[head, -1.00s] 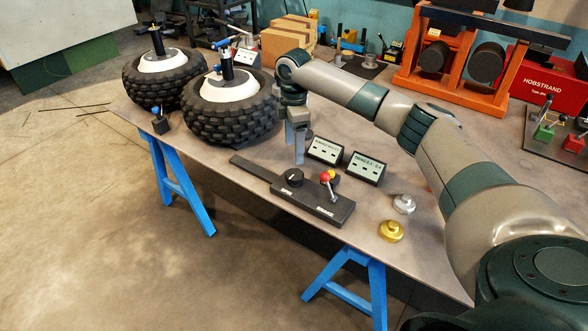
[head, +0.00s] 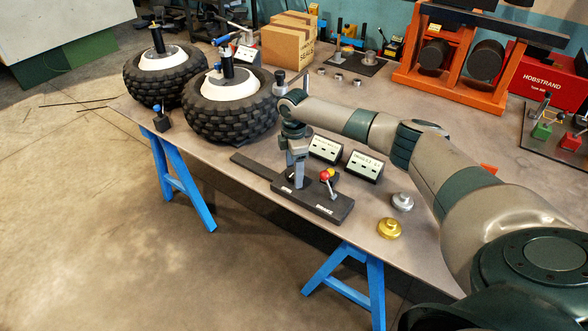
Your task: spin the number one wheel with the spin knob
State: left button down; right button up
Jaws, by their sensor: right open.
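Two black knobby wheels with white hubs stand at the far left of the table, a nearer wheel (head: 232,118) and a farther wheel (head: 163,79). I cannot read which is number one. My right gripper (head: 296,183) points down over the box's left part, open, where the dark round knob is now hidden behind the fingers. Whether the fingers touch the knob I cannot tell. My left gripper is out of view.
Two small display boxes (head: 325,148) stand behind the control box. A gold weight (head: 389,228) and a silver weight (head: 402,201) lie to its right. A cardboard box (head: 287,45), an orange frame (head: 411,60) and a red case (head: 548,82) stand at the back.

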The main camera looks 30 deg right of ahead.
jog(key=shift+c, duration=0.5)
jog(key=c, duration=1)
jog(key=shift+o, duration=0.2)
jog(key=m+p, duration=0.2)
jog(key=p, duration=0.1)
jog(key=shift+r+m, duration=0.2)
jog(key=shift+m, duration=0.2)
jog(key=m+p, duration=0.2)
jog(key=shift+m, duration=0.3)
jog(key=m+p, duration=0.3)
jog(key=shift+w+f+m+p, duration=0.15)
jog(key=shift+m+p, duration=1)
jog(key=shift+m, duration=0.85)
